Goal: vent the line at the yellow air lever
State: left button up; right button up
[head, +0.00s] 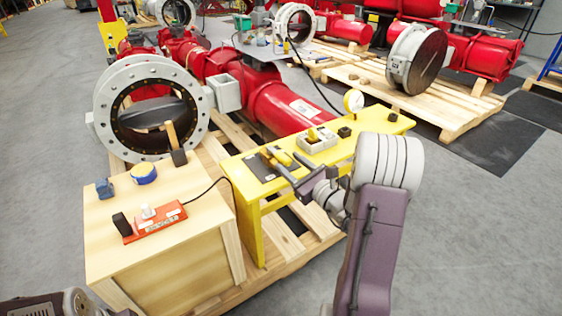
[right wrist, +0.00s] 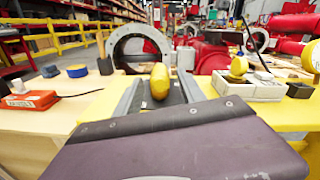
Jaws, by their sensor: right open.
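The yellow air lever (head: 280,156) lies on a dark plate on the yellow bench (head: 249,217). In the right wrist view the yellow lever (right wrist: 160,81) shows as a rounded yellow handle between the fingers. My right gripper (head: 285,163) is open over the dark plate, its two fingers pointing at the lever, one on each side. It also shows in the right wrist view (right wrist: 160,88). I cannot tell whether the fingers touch the lever. The lever's lower part is hidden. My left gripper is not in view; only part of my left arm shows at the bottom left.
A pale box with a yellow knob (head: 317,139), a gauge (head: 353,102) and a small black block (head: 344,132) stand right of the lever. A wooden crate (head: 165,262) at left bears a red device (head: 155,221), a blue tape roll and a mallet. Red pipework (head: 280,108) lies behind.

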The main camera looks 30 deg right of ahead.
aim_at(282, 156)
jog(key=w, duration=0.3)
jog(key=w+b, duration=0.1)
jog(key=shift+w+a, duration=0.3)
jog(key=shift+w, duration=0.1)
grip_shut()
dwell(1.1)
